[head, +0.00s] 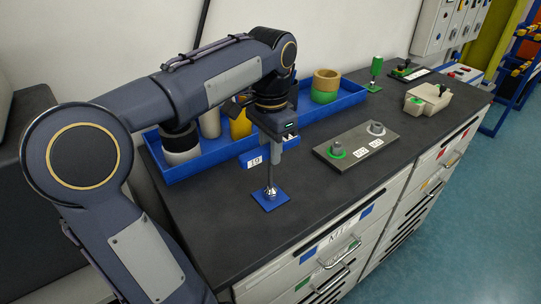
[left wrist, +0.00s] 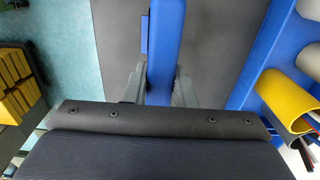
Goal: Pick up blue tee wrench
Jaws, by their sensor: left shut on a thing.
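The blue tee wrench shows in the left wrist view as a blue bar (left wrist: 166,45) between my fingers. In the head view its metal shaft (head: 270,176) runs upright down from my left gripper (head: 273,148) to a small blue square base (head: 270,198) on the dark worktop. My left gripper, also in the left wrist view (left wrist: 159,88), points down and is shut on the wrench's blue bar. I cannot tell whether the shaft's lower end rests in the base. My right gripper is not in view.
A blue tray (head: 190,168) with cylinders and rings stands behind my gripper. A metal plate (head: 365,146) with two knobs lies to the right. A green-handled tool (head: 376,69) and a beige block (head: 428,99) stand farther right. The front worktop is clear.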

